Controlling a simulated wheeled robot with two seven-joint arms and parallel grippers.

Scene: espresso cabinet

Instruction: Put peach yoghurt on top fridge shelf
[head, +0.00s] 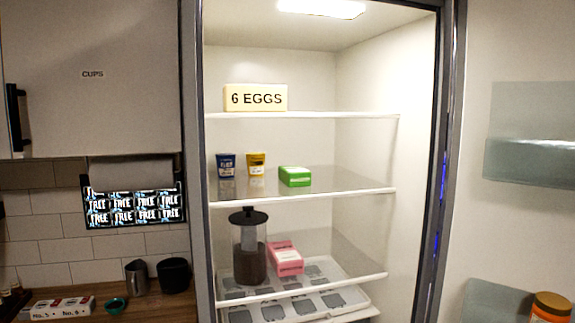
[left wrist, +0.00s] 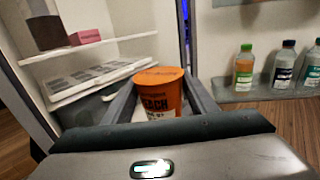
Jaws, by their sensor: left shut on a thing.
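The peach yoghurt is an orange tub (left wrist: 160,95) with dark lettering, upright in the left wrist view. My left gripper (left wrist: 158,103) is shut on it, with a finger on either side. Neither gripper shows in the head view. The fridge stands open in the head view. Its top shelf (head: 345,115) carries a cream "6 EGGS" box (head: 255,98) at the left, with bare shelf to the right of the box.
Below are a coffee press (head: 249,254) and a pink box (head: 285,258). An orange-lidded jar (head: 551,306) is at lower right. Bottles (left wrist: 243,68) stand on a door shelf.

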